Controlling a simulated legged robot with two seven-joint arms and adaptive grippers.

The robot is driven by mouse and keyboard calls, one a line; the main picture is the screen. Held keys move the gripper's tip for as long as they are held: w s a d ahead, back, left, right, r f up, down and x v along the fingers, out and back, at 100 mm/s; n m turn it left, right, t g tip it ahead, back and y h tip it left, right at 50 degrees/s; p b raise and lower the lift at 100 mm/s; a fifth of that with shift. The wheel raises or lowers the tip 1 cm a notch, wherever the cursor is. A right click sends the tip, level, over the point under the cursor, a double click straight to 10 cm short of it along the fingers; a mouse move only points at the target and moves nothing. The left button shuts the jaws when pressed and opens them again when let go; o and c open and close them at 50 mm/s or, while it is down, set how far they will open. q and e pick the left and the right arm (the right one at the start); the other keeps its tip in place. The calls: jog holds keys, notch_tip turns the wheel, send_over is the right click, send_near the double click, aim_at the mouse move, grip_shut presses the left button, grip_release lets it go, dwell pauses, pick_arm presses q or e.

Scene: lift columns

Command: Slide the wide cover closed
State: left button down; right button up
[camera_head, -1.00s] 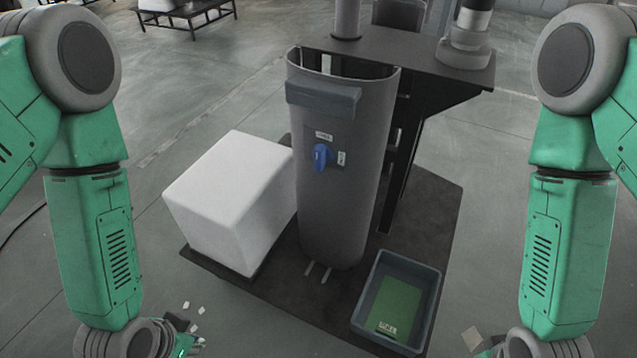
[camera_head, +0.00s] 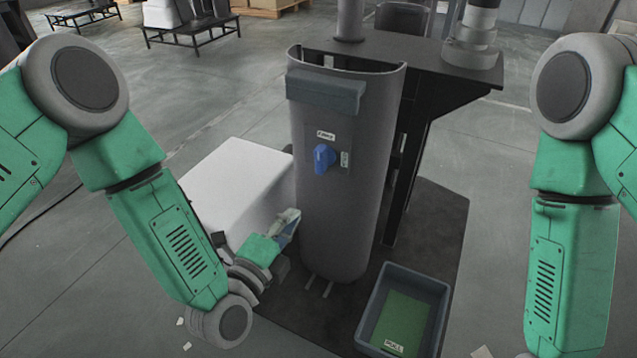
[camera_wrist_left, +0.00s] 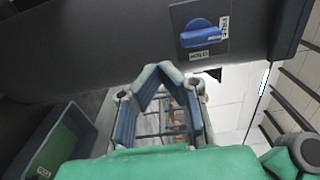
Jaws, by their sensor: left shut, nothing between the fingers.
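The wide cover (camera_head: 340,225) is a tall, curved grey shell standing upright, with a gap behind its top edge. A dark grey bar handle (camera_head: 325,92) runs across its upper front. A blue knob (camera_head: 323,158) with small labels sits below the handle; it also shows in the left wrist view (camera_wrist_left: 203,33). My left gripper (camera_head: 291,222) is low at the cover's left side, near the white block, below the knob. Its fingertips meet in the left wrist view (camera_wrist_left: 158,70), with nothing between them. My right gripper is out of view below the picture.
A white block (camera_head: 225,185) stands left of the cover. A blue-grey bin (camera_head: 405,275) with a green bottom is at front right. A dark shelf (camera_head: 430,60) with cylindrical parts is behind the cover. Open floor lies to the right.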

pick_arm(q)
jog(key=b+x, duration=0.3)
jog(key=x, duration=0.8)
jog(key=shift+w+d, duration=0.2)
jog(key=shift+w, duration=0.05)
jog(key=shift+f, duration=0.1)
